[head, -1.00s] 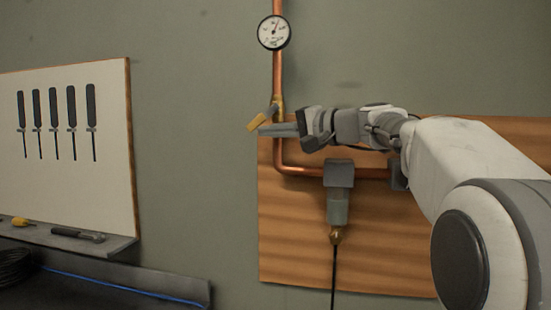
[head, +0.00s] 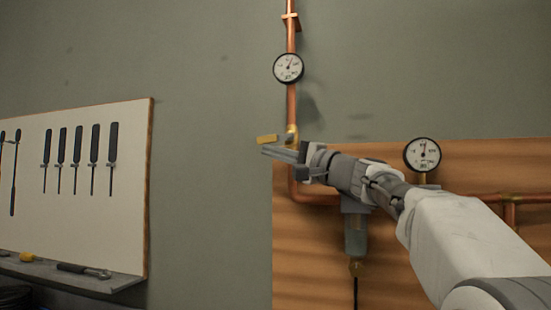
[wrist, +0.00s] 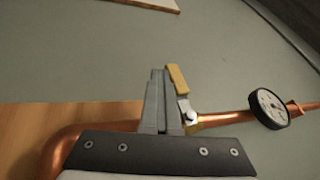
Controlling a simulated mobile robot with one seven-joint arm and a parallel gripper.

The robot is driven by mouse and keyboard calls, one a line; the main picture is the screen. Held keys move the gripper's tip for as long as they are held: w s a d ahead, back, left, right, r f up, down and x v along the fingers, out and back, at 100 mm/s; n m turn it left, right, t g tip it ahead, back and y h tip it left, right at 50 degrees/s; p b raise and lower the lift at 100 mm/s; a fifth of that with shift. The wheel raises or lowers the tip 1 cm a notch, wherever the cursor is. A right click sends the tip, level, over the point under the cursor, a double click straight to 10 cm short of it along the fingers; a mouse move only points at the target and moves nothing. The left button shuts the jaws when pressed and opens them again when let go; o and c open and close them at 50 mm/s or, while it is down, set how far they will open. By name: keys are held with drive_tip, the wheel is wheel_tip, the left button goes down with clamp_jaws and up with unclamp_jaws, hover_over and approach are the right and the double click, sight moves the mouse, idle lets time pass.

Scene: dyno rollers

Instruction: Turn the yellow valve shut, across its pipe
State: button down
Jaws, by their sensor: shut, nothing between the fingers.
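The yellow valve handle (head: 267,139) sticks out to the left of the vertical copper pipe (head: 291,105), close to level and so roughly across it. Its brass body (head: 292,131) sits on the pipe below the upper gauge. My gripper (head: 266,149) is shut and empty, with its fingers pointing left just under the handle. In the wrist view the handle (wrist: 177,79) lies right beside the closed fingers (wrist: 157,95), touching or nearly so; I cannot tell which. The handle's grey lever runs down to its pivot on the pipe.
A round gauge (head: 288,68) is on the pipe above the valve, and another gauge (head: 422,155) stands to the right. A wooden panel (head: 310,260) carries the lower piping and a grey filter (head: 355,232). A tool board (head: 125,220) hangs at left; bare wall lies between.

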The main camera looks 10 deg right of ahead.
drive_tip(key=shift+a, duration=0.1)
idle(0.6)
drive_tip(key=s+d+f+b, duration=0.4)
drive_tip(key=s+d+f, duration=0.2)
drive_tip(key=f, duration=0.2)
drive_tip(key=shift+s+d+b, duration=0.3)
drive_tip(key=shift+s+b, duration=0.05)
drive_tip(key=shift+s, duration=0.05)
idle(0.3)
